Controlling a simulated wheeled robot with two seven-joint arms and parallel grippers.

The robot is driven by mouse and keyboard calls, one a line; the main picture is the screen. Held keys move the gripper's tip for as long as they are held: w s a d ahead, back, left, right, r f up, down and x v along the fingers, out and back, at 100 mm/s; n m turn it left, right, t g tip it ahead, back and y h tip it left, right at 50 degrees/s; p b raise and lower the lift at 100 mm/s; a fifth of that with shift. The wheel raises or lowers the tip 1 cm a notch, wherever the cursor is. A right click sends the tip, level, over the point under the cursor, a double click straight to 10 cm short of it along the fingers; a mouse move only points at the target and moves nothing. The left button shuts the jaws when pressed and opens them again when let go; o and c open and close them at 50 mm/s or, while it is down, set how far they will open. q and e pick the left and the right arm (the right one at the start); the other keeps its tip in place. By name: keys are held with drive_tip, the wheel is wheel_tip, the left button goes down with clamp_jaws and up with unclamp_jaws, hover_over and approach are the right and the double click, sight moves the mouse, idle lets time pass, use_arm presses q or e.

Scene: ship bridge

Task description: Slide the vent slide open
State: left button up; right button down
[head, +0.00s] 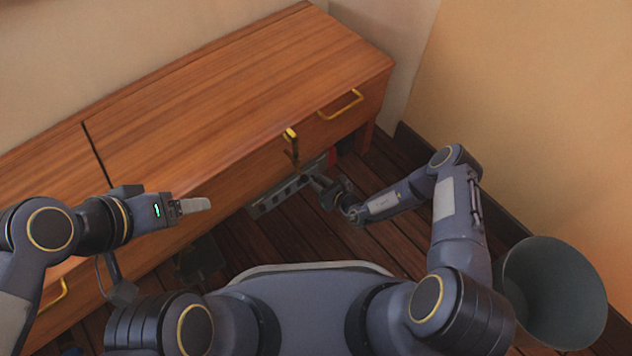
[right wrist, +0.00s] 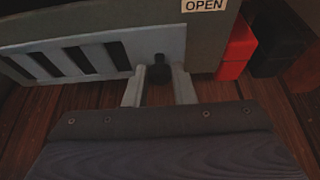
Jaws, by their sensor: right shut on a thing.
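The vent slide (right wrist: 110,58) is a light grey slotted plate with a dark knob (right wrist: 159,71), set in a darker grey frame (right wrist: 100,17). In the head view the vent slide (head: 284,192) shows low under the wooden cabinet. My right gripper (right wrist: 159,85) is shut on the knob, with a finger on each side; it also shows in the head view (head: 318,181). My left gripper (head: 195,206) hangs in front of the cabinet, away from the vent, and its finger gap is not visible.
A red block (right wrist: 236,47) and a black block (right wrist: 275,45) stand right of the plate's end. The wooden cabinet (head: 230,95) with brass handles (head: 340,105) overhangs the vent. A grey bin (head: 555,290) stands at right. Wooden floor (head: 370,175) lies in front.

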drive_tip(key=c, duration=1.3)
unclamp_jaws()
drive_tip(key=shift+w+d, duration=0.2)
drive_tip(key=shift+d, duration=0.1)
drive_tip(key=shift+o, duration=0.3)
drive_tip(key=shift+a, duration=0.1)
drive_tip(key=p+v, duration=0.3)
drive_tip(key=v, duration=0.5)
drive_tip(key=shift+p, duration=0.35)
drive_tip(key=shift+f, duration=0.1)
